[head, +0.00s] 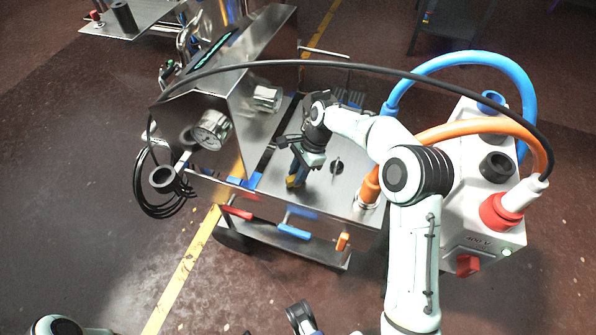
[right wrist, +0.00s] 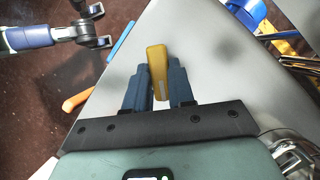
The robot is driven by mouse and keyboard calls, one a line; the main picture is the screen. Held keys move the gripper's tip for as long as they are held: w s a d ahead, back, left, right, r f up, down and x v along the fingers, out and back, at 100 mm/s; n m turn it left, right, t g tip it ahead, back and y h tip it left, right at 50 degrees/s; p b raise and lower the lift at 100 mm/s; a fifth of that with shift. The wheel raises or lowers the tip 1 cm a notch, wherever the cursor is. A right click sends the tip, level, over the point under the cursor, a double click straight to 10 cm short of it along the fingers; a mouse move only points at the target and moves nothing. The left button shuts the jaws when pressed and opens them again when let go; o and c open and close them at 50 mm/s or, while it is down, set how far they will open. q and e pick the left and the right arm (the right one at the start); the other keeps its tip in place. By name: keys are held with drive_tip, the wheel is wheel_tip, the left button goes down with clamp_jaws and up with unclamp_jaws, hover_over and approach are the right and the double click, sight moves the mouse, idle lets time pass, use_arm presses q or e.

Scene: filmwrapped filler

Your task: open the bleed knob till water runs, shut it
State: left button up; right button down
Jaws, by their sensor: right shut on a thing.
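The bleed knob is a small yellow piece (head: 291,181) at the front part of the steel machine top. In the right wrist view the yellow knob (right wrist: 157,70) stands between the blue fingers. My right gripper (head: 296,178) points down onto it from above and is shut on it; in the right wrist view my right gripper (right wrist: 160,88) has a finger on each side. The knob's base is hidden. I see no running water in either view. My left gripper (right wrist: 97,27) shows empty at the wrist view's top left, its two fingers apart.
A round gauge (head: 211,131) sits on the steel housing left of my right gripper. A white box (head: 478,165) with blue and orange hoses stands at the right. A black cable arches over my right arm. Red, blue and orange levers (head: 296,231) line the front edge. Floor is clear at left.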

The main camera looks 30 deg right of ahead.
drive_tip(key=shift+r+n+g+p, duration=0.2)
drive_tip(key=shift+n+g+p, duration=0.1)
drive_tip(key=shift+n+p, duration=0.55)
drive_tip(key=n+p, duration=0.1)
drive_tip(key=n+g+p, duration=0.1)
drive_tip(key=p, duration=0.1)
drive_tip(key=n+p, duration=0.2)
drive_tip(key=shift+w+r+g, duration=0.1)
drive_tip(key=shift+w+g, duration=0.15)
drive_tip(key=shift+g, duration=0.05)
drive_tip(key=n+g+h+p, duration=0.1)
drive_tip(key=n+p, duration=0.2)
drive_tip(key=n+h+p, duration=0.1)
drive_tip(key=n+p, duration=0.3)
drive_tip(key=shift+w+a+g, duration=0.2)
drive_tip(key=shift+g, duration=0.2)
drive_tip(key=shift+n+h+p, duration=0.6)
drive_tip(key=shift+n+p, duration=0.05)
drive_tip(key=shift+n, duration=0.6)
use_arm(q)
drive_tip(key=w+r, duration=0.3)
drive_tip(key=r, duration=1.3)
drive_tip(key=shift+w+r+p, duration=0.2)
drive_tip(key=shift+w+p, duration=0.2)
drive_tip(key=shift+p, duration=0.05)
use_arm(e)
drive_tip(key=shift+n+g+h, duration=0.3)
drive_tip(key=shift+n+h, duration=0.1)
drive_tip(key=shift+n, duration=0.7)
